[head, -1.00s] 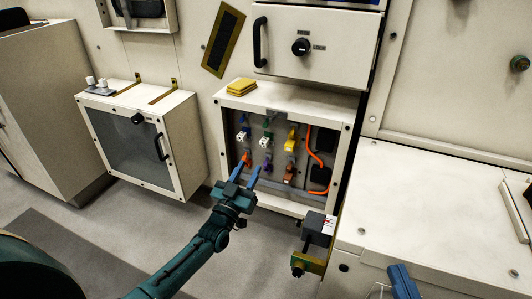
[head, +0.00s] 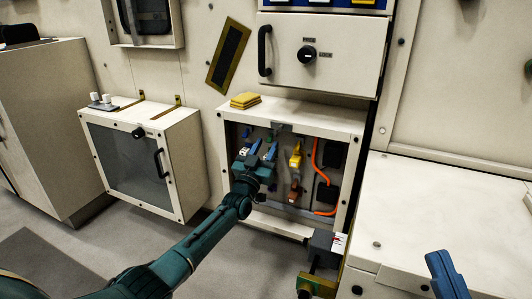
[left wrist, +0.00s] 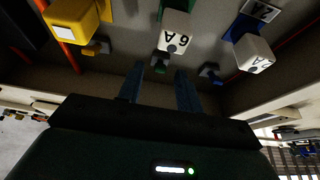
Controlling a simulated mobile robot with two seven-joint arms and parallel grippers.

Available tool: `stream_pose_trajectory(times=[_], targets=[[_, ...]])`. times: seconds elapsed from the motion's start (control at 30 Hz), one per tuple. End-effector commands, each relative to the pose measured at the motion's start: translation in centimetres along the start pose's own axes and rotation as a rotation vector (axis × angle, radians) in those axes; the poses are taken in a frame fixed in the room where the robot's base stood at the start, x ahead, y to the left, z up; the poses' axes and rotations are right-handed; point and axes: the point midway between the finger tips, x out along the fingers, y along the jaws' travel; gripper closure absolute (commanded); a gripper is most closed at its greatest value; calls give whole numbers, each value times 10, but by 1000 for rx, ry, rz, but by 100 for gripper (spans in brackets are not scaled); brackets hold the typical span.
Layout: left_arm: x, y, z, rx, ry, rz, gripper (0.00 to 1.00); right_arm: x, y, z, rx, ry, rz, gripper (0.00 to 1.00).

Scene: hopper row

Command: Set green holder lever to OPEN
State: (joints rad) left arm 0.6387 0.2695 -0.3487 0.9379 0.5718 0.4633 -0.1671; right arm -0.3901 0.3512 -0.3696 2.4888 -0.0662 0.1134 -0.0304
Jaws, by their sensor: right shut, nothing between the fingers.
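The green holder carries a white block marked 6A (left wrist: 173,38) at the top middle of the left wrist view. Its small green lever (left wrist: 160,63) sticks out below the block. My left gripper (left wrist: 160,84) is open, with its two blue fingers apart and the green lever showing in line with the gap between their tips. I cannot tell whether they touch it. In the head view my left gripper (head: 262,154) reaches into the open cabinet and covers most of the green holder. My right gripper (head: 441,264) is shut and empty at the lower right.
A blue holder with a white block (left wrist: 254,52) and small lever (left wrist: 210,72) sits on one side, a yellow holder (left wrist: 72,20) on the other. An orange cable (head: 316,165) hangs inside the cabinet (head: 290,112). A grey valve-like box (head: 322,243) stands below it.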

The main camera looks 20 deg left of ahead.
Motion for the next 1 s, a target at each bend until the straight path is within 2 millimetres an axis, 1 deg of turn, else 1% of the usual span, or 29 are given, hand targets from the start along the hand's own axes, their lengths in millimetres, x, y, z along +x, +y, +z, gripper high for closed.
stream_pose_trajectory(times=[0.13,0.4,0.83,1.0], targets=[[7,0,0,0,0,0,65,2,1,-4,-19,30,-3,100],[8,0,-1,-1,0,0,65,2,2,-5,-22,33,-3,100],[7,0,0,0,0,0,100,2,2,-4,-20,32,-3,100],[7,0,0,0,0,0,100,2,2,-4,-20,32,-3,100]])
